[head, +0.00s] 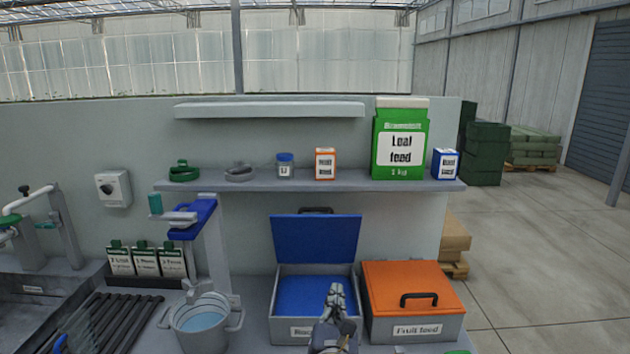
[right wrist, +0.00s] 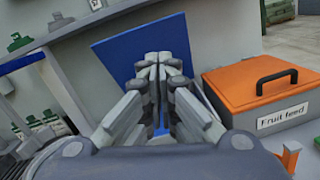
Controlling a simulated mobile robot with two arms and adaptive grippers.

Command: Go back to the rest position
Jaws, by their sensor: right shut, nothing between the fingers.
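My right gripper (head: 336,296) is shut and empty. In the head view it stands in front of the open box with the blue lid (head: 316,239) and covers part of its front wall and label. In the right wrist view the closed fingers (right wrist: 160,66) point at the blue lid (right wrist: 112,50). The box's blue inside shows no separate item that I can make out. My left gripper does not show clearly in either view.
A closed orange-lidded box (head: 412,288) labelled "Fruit feed" stands to the right. A bucket of water (head: 205,325) stands to the left, near a black rack (head: 110,320).

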